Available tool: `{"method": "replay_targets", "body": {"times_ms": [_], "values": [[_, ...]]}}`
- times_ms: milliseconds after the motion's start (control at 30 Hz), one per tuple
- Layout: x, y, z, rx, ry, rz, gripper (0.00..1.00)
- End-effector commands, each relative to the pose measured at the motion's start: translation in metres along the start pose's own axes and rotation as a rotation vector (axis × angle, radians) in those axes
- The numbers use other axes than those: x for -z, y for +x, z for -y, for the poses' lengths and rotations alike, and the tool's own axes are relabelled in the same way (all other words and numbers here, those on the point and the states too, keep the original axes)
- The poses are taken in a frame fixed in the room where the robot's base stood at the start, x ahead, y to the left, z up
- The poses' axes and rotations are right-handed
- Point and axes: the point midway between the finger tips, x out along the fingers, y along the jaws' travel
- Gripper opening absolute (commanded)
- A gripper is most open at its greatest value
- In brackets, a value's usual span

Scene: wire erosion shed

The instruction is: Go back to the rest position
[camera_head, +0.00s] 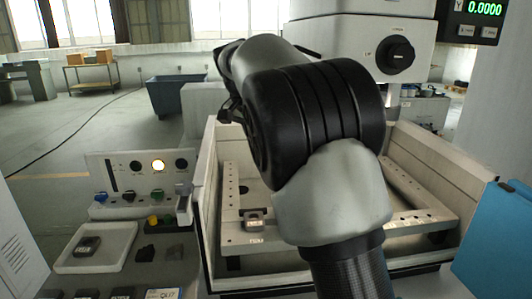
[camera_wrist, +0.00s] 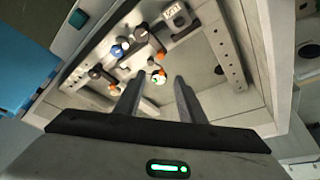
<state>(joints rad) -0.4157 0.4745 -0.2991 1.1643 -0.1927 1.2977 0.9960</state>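My gripper (camera_wrist: 158,78) shows in the wrist view with its two dark fingers apart and nothing between them. It hangs above the machine's work tank, apart from the things below. In the head view my arm crosses the middle of the picture and hides part of the tank; my gripper is not visible there. The pale work frame (camera_head: 440,215) lies in the tank. A small grey block (camera_head: 255,219) sits at its front left bar; a labelled block also shows at the top of the wrist view (camera_wrist: 178,18).
The tank's right wall (camera_head: 440,165) stands close to my arm. A control panel (camera_head: 140,172) with a lit yellow lamp is at left. Below it a white tray (camera_head: 122,236) holds a dark block. Several coloured knob-like parts (camera_wrist: 120,48) show beyond my fingers. A blue panel (camera_head: 500,240) stands right.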

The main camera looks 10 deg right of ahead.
Motion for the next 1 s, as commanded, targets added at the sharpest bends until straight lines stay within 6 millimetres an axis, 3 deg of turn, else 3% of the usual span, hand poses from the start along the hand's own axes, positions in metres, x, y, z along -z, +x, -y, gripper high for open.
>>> {"method": "replay_targets", "body": {"times_ms": [133,233,367,467,700,900,1000], "values": [[0.001,-0.003,-0.003,0.004,-0.003,0.003,0.36],[0.003,-0.016,-0.020,0.025,-0.024,0.019,0.36],[0.000,-0.046,-0.064,0.085,-0.101,0.056,0.36],[-0.013,-0.071,-0.105,0.149,-0.189,0.074,0.36],[-0.074,-0.113,-0.196,0.282,-0.420,0.044,0.36],[-0.134,-0.118,-0.254,0.337,-0.602,-0.033,0.36],[-0.156,-0.113,-0.272,0.344,-0.664,-0.065,0.36]]}}
